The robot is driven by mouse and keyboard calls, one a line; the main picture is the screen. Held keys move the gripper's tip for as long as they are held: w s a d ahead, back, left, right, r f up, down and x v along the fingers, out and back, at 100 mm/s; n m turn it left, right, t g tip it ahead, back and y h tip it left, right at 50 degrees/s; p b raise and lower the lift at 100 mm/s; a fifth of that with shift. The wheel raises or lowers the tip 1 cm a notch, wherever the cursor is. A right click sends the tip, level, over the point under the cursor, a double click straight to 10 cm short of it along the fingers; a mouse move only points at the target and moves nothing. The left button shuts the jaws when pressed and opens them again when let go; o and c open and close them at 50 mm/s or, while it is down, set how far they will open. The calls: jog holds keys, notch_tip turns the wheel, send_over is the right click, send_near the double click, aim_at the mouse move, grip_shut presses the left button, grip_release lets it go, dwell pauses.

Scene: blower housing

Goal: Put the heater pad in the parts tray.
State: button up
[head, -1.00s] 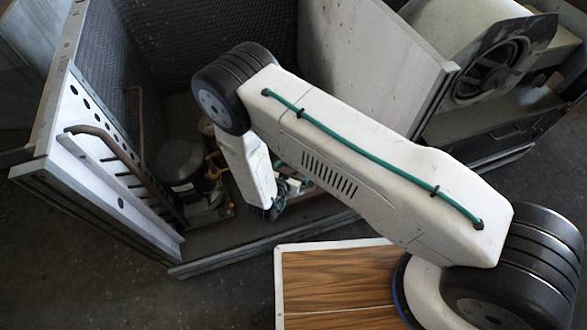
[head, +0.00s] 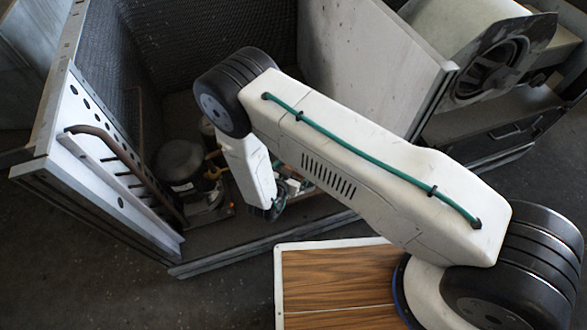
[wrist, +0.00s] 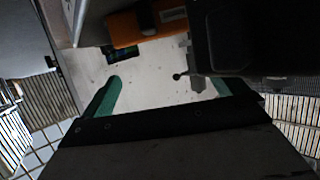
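My gripper (wrist: 163,88) shows in the wrist view with its two green fingers wide apart and nothing visible between them. In the head view my arm reaches down into the open housing, and its end (head: 268,209) is partly hidden. An orange block-like piece (wrist: 147,26) with a dark band and a grey label lies beyond the fingertips in the wrist view, apart from them. It may be the heater pad, but I cannot tell for sure. I cannot make out a parts tray for certain in either view.
The metal housing (head: 115,215) has a perforated left wall with a bent pipe. A dark round compressor (head: 182,165) stands inside, left of my gripper. A panel (head: 375,60) and a blower (head: 490,65) are at the right. A wood-slatted surface with a white rim (head: 279,290) lies in front.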

jog(key=shift+s+f, duration=0.2)
jog(key=r+v, duration=0.1)
jog(key=v, duration=1.1)
jog(key=w+a+r+g+y, duration=0.2)
jog(key=w+a+r+y, duration=0.1)
jog(key=w+r, duration=0.4)
jog(key=w+a+r+g+y, duration=0.2)
jog(key=w+a+r+y, duration=0.15)
jog(key=r, duration=0.65)
jog(key=w+d+r+n+g+y, duration=0.1)
jog(key=d+r+y, duration=0.15)
jog(key=r, duration=0.55)
jog(key=w+d+r+n+g+y, duration=0.1)
jog(key=d+r, duration=0.2)
jog(key=r, duration=0.6)
jog(key=s+d+r+n+g, duration=0.2)
jog(key=s+d+r+n, duration=0.1)
jog(key=s+d+r, duration=0.75)
jog(key=s+d+r+g+h, duration=0.1)
jog(key=s+d+r, duration=0.2)
jog(key=s+d, duration=0.6)
jog(key=s+d+r+g+h, duration=0.1)
jog(key=s+d+r+h, duration=0.1)
jog(key=s+d, duration=0.7)
jog(key=shift+s+d+r+n+g, duration=0.3)
jog(key=shift+d+r+n, duration=0.1)
jog(key=shift+d+r, duration=0.25)
